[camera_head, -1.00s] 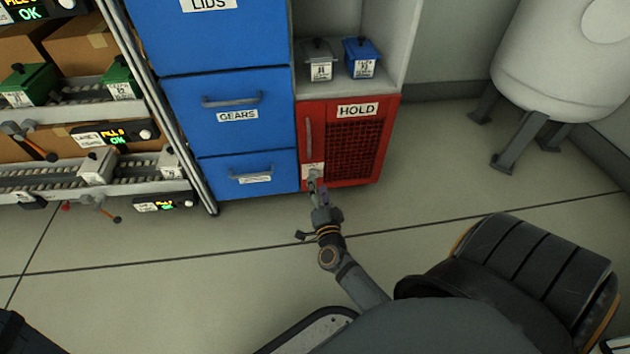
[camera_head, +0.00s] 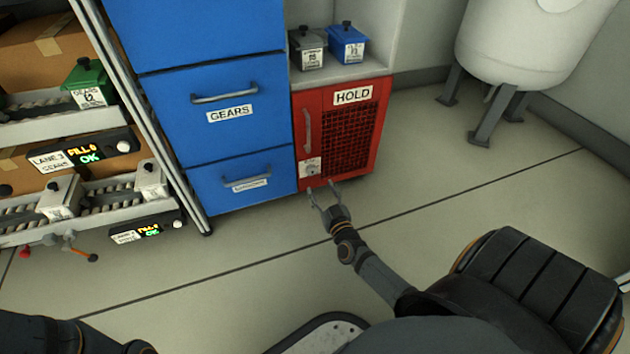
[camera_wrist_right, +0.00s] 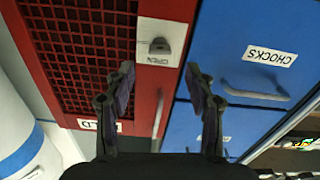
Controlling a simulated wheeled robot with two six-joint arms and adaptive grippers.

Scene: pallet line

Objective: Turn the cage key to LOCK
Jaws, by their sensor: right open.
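The red cage (camera_head: 366,133) with a HOLD label stands at the base of the shelving in the head view. Its key (camera_head: 311,169) is on a pale plate at the door's lower left corner. In the right wrist view, which is upside down, the dark key (camera_wrist_right: 160,46) sits on that plate, with OPEN lettering beside it. My right gripper (camera_head: 321,188) is open and empty, just short of the plate. In the wrist view its fingers (camera_wrist_right: 160,75) are apart, with the key beyond the gap between them. My left arm shows at the bottom left; its gripper is out of view.
Blue drawers (camera_head: 229,115) stand left of the cage. A grey box (camera_head: 308,48) and a blue box (camera_head: 347,44) sit on the shelf above it. A white tank (camera_head: 515,45) on legs is at the right. The floor before the cage is clear.

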